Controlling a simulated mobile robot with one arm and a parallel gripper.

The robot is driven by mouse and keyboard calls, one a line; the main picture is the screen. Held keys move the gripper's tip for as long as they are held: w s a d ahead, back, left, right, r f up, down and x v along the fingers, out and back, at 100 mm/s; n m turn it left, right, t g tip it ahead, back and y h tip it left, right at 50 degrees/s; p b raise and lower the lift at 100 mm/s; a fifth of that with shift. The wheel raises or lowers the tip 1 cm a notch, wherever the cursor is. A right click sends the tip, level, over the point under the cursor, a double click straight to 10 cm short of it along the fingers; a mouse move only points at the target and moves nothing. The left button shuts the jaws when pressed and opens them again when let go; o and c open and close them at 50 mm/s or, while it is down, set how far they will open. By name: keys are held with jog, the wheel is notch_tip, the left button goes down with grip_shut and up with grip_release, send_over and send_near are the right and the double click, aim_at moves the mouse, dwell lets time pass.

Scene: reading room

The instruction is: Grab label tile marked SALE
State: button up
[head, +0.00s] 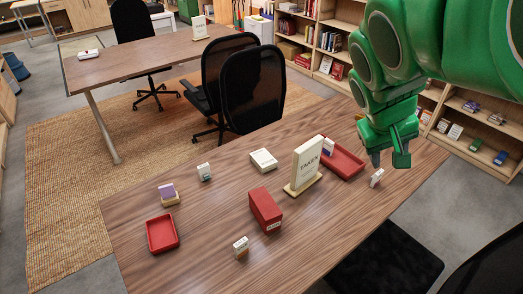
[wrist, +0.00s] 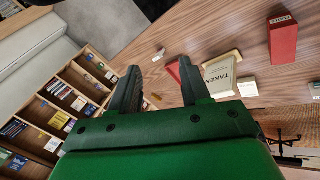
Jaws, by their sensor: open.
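Several small white label tiles stand on the near wooden table in the head view: one at the right (head: 376,177), one at the left (head: 204,171), one at the front (head: 241,247). Their print is too small to read, so I cannot tell which is marked SALE. My gripper (head: 388,158) is open and empty, above the table's right part, just above and beside the right tile. In the wrist view, a small white tile (wrist: 158,55) lies beyond the gap between the fingers of my gripper (wrist: 158,72), apart from them.
An upright sign reading TAKEN (head: 305,165) stands left of my gripper, in front of a red tray (head: 343,161) holding a tile. A red box (head: 265,211), a small red tray (head: 162,234), a purple-topped block (head: 168,193) and a white box (head: 263,160) are farther left. Chairs stand behind.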

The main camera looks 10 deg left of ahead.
jog(key=w+a+f+n+h, duration=0.2)
jog(key=w+a+f+n, duration=0.2)
jog(key=a+f, duration=0.35)
jog(key=n+t+h, duration=0.3)
jog(key=n+t, duration=0.4)
jog(key=n, duration=1.3)
send_near(245, 241)
jog(key=w+f, duration=0.1)
jog(key=w+d+f, duration=0.1)
jog(key=shift+w, duration=0.35)
jog(key=shift+w+d+f+n, duration=0.1)
jog(key=shift+d+f+n, duration=0.1)
jog(key=shift+n, duration=0.1)
jog(key=shift+x, duration=3.65)
jog(key=shift+d+f, duration=0.1)
grip_shut()
